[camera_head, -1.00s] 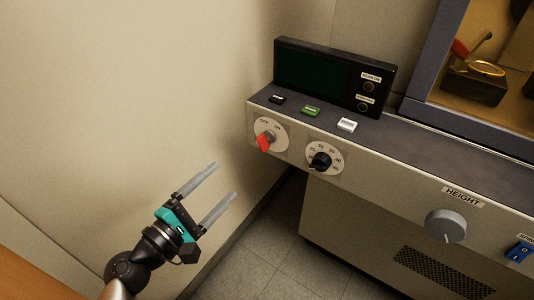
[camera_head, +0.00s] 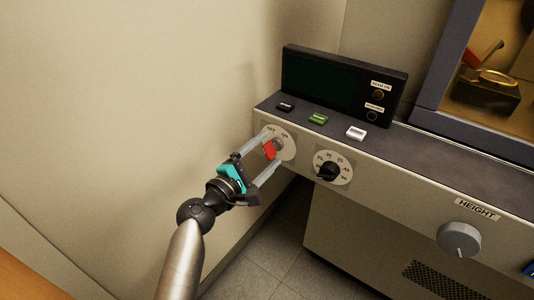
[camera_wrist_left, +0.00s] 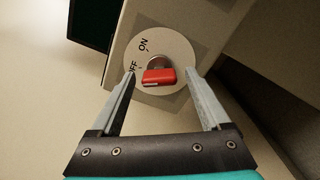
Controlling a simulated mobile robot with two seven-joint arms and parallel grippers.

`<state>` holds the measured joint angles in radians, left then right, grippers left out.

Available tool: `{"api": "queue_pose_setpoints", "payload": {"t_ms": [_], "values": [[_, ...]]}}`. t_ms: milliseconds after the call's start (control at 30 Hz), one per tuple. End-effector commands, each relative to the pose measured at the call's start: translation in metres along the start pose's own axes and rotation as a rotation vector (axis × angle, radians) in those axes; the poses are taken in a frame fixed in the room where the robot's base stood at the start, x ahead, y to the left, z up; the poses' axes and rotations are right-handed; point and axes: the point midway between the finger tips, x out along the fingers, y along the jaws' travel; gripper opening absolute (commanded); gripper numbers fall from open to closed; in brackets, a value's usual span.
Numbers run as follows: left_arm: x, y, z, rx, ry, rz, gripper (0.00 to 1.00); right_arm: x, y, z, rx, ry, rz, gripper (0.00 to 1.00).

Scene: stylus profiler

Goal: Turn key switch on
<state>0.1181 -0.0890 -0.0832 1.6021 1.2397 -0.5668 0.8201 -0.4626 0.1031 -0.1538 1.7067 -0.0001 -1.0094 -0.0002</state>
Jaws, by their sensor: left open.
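The red key switch (camera_head: 269,150) sits on a round white dial on the front panel of the machine. In the left wrist view the red key (camera_wrist_left: 159,77) lies across the dial plate (camera_wrist_left: 168,48), which is marked OFF and ON. My left gripper (camera_head: 264,156) is open, with one finger on each side of the key. In the left wrist view the fingers of my left gripper (camera_wrist_left: 164,85) are apart from the key, with a gap on both sides. My right gripper is not in view.
A black knob (camera_head: 327,171) on a numbered dial is just right of the key switch. Black, green (camera_head: 317,118) and white (camera_head: 356,133) buttons and a dark display (camera_head: 322,78) are above. A large grey HEIGHT knob (camera_head: 459,239) is at lower right. A bare wall is left.

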Motion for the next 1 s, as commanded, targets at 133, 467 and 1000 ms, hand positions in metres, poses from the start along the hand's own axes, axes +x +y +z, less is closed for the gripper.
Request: {"api": "queue_pose_setpoints", "payload": {"t_ms": [133, 467, 1000], "values": [[0.0062, 0.0001, 0.0002, 0.001, 0.0, 0.0, 0.8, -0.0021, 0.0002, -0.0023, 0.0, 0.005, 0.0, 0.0], [0.0064, 0.0002, 0.0002, 0.001, 0.0, 0.0, 0.72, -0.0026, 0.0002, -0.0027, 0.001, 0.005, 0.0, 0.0], [0.0061, 0.0001, 0.0, 0.001, 0.001, 0.0, 0.11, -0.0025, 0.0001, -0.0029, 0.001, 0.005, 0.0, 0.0]]}}
